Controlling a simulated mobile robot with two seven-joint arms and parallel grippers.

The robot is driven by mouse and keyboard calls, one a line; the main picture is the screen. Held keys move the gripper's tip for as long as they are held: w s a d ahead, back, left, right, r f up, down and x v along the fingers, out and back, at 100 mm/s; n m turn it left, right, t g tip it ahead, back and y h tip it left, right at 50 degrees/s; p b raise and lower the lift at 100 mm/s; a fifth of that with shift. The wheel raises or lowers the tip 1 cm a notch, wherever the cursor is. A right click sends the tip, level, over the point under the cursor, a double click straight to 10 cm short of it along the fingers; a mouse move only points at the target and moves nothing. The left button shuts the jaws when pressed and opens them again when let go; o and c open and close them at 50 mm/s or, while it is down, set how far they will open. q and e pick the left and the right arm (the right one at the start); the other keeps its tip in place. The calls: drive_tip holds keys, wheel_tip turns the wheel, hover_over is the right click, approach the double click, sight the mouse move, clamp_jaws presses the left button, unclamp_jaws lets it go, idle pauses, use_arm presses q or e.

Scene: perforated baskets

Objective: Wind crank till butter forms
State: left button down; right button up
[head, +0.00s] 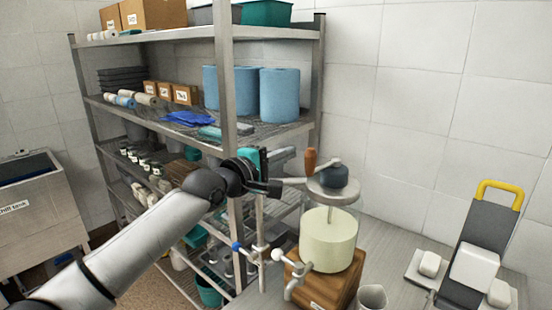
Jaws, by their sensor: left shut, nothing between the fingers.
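A butter churn stands on a wooden base (325,287) on the counter. Its clear jar (329,240) holds a pale cream-yellow mass; its exact texture cannot be told. A round grey lid (331,190) with a dark hub tops the jar. A crank with an upright orange-brown handle (310,160) sits above the lid, the handle on the left side of the hub. My left gripper (282,184) is shut and empty, just left of the lid and below the handle. Whether it touches the crank cannot be told. My right gripper is not in view.
A metal shelf rack (228,80) with blue rolls (279,95) and boxes stands close behind my left arm. A stand with blue and white knobs (278,255) is left of the churn. A cup (371,298) and a yellow-handled slicer-like device (485,240) are at right.

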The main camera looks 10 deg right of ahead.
use_arm(q)
drive_tip(key=shift+s+d+r+p, duration=0.15)
drive_tip(key=shift+s+p, duration=0.1)
drive_tip(key=shift+s, duration=0.35)
drive_tip(key=shift+s+d+p, duration=0.2)
drive_tip(key=shift+s+p, duration=0.05)
drive_tip(key=shift+s, duration=0.35)
drive_tip(key=shift+s+d+r+p, duration=0.15)
drive_tip(key=shift+s+p, duration=0.1)
drive_tip(key=shift+s, duration=0.35)
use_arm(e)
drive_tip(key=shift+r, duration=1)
use_arm(q)
drive_tip(key=shift+f, duration=0.1)
